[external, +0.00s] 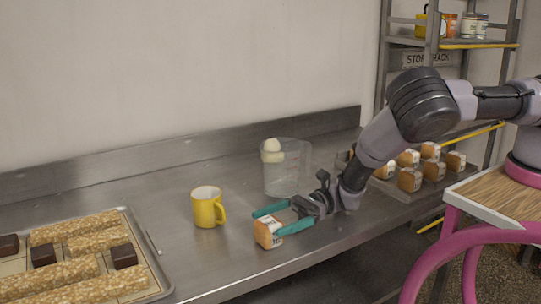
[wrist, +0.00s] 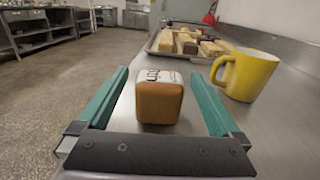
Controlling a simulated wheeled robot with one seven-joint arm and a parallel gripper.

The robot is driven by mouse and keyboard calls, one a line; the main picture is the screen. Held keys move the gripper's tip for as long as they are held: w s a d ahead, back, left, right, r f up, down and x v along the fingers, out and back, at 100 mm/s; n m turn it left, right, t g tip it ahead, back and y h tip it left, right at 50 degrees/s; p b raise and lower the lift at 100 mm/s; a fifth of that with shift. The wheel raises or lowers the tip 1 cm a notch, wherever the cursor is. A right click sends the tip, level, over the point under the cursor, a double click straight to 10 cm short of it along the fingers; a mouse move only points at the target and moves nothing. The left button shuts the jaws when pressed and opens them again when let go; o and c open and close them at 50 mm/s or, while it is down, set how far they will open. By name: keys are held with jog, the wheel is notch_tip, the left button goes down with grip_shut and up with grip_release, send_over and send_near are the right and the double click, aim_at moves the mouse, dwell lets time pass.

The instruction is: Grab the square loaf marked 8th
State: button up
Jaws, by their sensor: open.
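A small square loaf (external: 267,232) with a brown crust and a white label sits on the steel counter near its front edge. In the wrist view the loaf (wrist: 159,100) stands between the two teal fingers, with dark print on its white label that I cannot read clearly. My gripper (external: 276,217) is open around it, low over the counter, with a gap on each side of the loaf in the wrist view. Several similar loaves (external: 410,179) with white labels sit on a tray at the right end of the counter; their marks are too small to read.
A yellow mug (external: 207,207) stands left of the loaf and a clear jug (external: 287,168) with white balls stands behind. A tray (external: 160,284) of long bars and dark blocks lies at left. A storage rack (external: 433,30) stands at back right.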

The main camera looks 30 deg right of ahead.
aim_at(259, 227)
jog(key=shift+s+a, duration=0.15)
jog(key=shift+a, duration=2.15)
jog(key=c, duration=1.4)
